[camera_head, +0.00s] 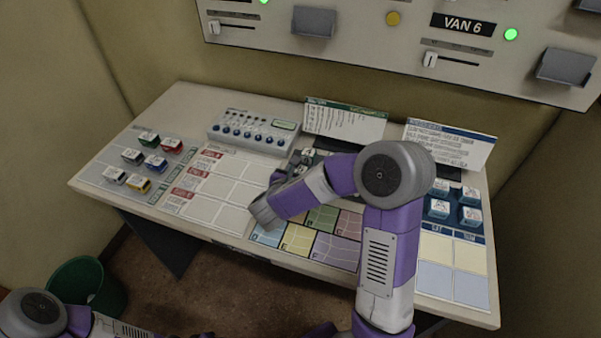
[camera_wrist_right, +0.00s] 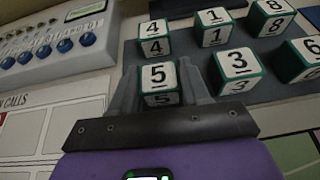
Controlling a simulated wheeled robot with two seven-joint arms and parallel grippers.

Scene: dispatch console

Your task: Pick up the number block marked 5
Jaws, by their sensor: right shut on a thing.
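The number block marked 5 (camera_wrist_right: 158,84) is white on its faces with dark green edges. In the right wrist view it sits between the two grey fingers of my right gripper (camera_wrist_right: 157,74), which is shut on it. Whether the block is clear of the surface under it cannot be told. In the head view the right forearm and wrist hide the block and most of the gripper. My left arm shows at the lower left of the head view, but its gripper is out of sight.
Close by in the wrist view stand blocks 4 (camera_wrist_right: 155,38), 3 (camera_wrist_right: 236,70), 1 (camera_wrist_right: 213,27), 8 (camera_wrist_right: 271,18) and 6 (camera_wrist_right: 304,60). A panel with blue knobs (camera_head: 252,130) lies left of them. Coloured blocks (camera_head: 132,157) stand at the desk's left. A green bin (camera_head: 88,285) is on the floor.

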